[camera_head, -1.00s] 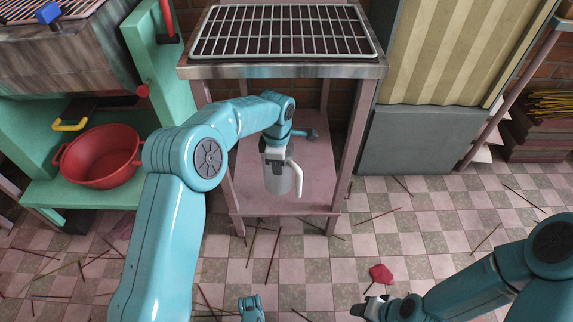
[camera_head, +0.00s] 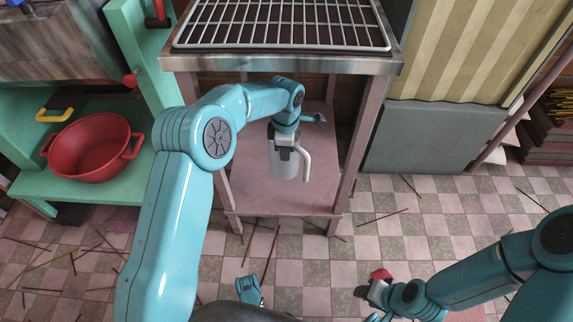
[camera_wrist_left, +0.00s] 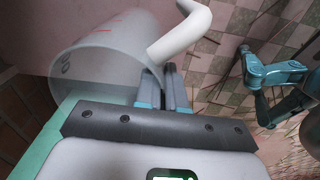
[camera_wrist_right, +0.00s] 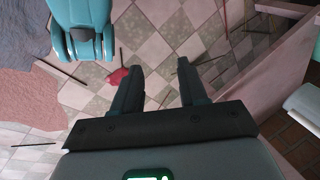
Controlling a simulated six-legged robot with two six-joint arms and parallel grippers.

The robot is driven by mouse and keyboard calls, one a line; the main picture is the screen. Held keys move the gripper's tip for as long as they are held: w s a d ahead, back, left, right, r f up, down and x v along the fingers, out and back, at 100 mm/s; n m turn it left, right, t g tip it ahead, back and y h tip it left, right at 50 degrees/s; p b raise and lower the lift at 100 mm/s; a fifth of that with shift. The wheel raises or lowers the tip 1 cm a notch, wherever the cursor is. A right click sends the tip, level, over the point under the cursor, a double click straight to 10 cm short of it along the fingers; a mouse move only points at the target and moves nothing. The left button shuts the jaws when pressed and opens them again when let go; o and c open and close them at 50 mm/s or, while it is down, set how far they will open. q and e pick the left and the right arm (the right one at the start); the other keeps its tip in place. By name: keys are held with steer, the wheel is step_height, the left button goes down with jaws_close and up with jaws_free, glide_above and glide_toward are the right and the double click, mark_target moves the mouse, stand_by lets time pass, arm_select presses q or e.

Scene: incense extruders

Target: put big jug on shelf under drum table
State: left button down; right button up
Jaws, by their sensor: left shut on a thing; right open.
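The big jug (camera_head: 284,166) is a translucent grey jug with a white handle (camera_head: 306,160). My left gripper (camera_head: 287,150) is shut on it and holds it upright at the pink lower shelf (camera_head: 250,190) of the drum table (camera_head: 280,63). I cannot tell whether its base touches the shelf.
A wire rack (camera_head: 280,25) lies on the table top. A green shelf (camera_head: 100,190) with a red pot (camera_head: 90,150) stands left, a grey cabinet (camera_head: 425,140) right. Sticks and a red object (camera_head: 381,274) lie on the floor. The pink shelf is otherwise clear.

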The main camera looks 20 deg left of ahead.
arm_select(q)
step_height(320, 180, down, 9)
steer(key=b, duration=0.3)
steer(key=shift+s+r+b, duration=0.1)
steer(key=shift+r+b, duration=0.1)
steer(key=shift+b, duration=0.1)
steer(key=shift+r, duration=0.1)
arm_select(e)
steer(key=shift+t, duration=0.6)
steer(key=w+f, duration=0.1)
steer(key=f, duration=0.1)
steer(key=w+f, duration=0.1)
steer(key=f, duration=0.1)
steer(key=shift+w+d, duration=0.3)
steer(key=shift+w, duration=0.05)
arm_select(q)
steer(key=c, duration=1.2)
jaws_free()
steer(key=shift+c, duration=0.2)
